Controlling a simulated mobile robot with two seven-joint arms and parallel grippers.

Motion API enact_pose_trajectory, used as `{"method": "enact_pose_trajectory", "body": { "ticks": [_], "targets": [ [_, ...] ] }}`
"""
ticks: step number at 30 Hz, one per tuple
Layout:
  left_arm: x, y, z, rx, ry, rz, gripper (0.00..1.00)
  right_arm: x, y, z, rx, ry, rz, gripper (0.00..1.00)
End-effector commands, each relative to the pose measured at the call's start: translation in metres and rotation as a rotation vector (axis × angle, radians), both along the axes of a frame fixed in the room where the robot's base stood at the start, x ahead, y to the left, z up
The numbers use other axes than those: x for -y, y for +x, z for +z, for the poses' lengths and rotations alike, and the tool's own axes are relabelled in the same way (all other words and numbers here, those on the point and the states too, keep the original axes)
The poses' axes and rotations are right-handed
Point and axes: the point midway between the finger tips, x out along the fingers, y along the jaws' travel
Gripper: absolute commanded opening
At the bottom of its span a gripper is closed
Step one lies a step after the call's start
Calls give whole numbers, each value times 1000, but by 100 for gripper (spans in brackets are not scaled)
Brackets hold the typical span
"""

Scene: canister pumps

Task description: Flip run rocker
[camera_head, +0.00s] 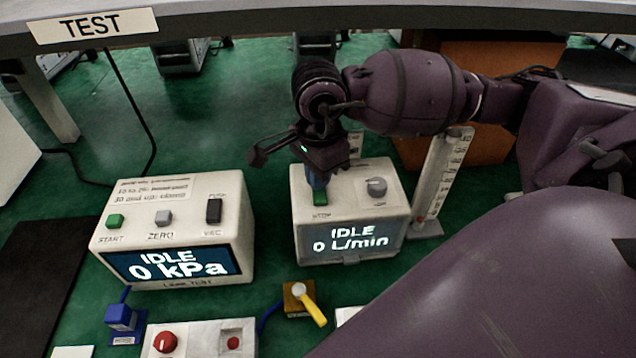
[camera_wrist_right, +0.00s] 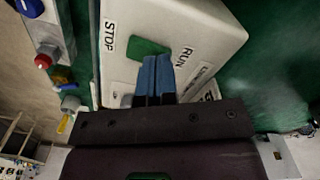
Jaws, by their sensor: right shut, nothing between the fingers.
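The pump box (camera_head: 300,225) is white, with a display reading IDLE and 0 L/min. The green run rocker (camera_head: 320,198) is on its top, partly hidden by my right gripper (camera_head: 317,182). In the wrist view the rocker (camera_wrist_right: 148,48) lies between the words STOP and RUN. My right gripper's blue fingers (camera_wrist_right: 157,72) are shut with nothing between them. Their tips overlap the rocker's edge on the RUN side; I cannot tell whether they touch it. My left gripper is out of view.
A white box (camera_head: 240,235) reading IDLE 0 kPa stands left of the pump. A scaled upright gauge (camera_head: 440,180) stands at its right. In front are a yellow-handled valve (camera_head: 305,300), a blue fitting (camera_head: 121,316) and a panel with a red knob (camera_head: 165,342).

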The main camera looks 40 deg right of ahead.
Motion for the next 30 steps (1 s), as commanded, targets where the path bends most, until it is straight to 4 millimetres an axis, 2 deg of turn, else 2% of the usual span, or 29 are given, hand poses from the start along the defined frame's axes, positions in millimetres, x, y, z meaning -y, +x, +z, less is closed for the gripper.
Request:
{"method": "enact_pose_trajectory", "body": {
  "ticks": [18,30],
  "targets": [
    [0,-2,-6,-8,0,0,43,0,0,-6,-1,0,0,0],
    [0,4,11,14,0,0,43,0,0,20,2,0,0,0]
  ]
}}
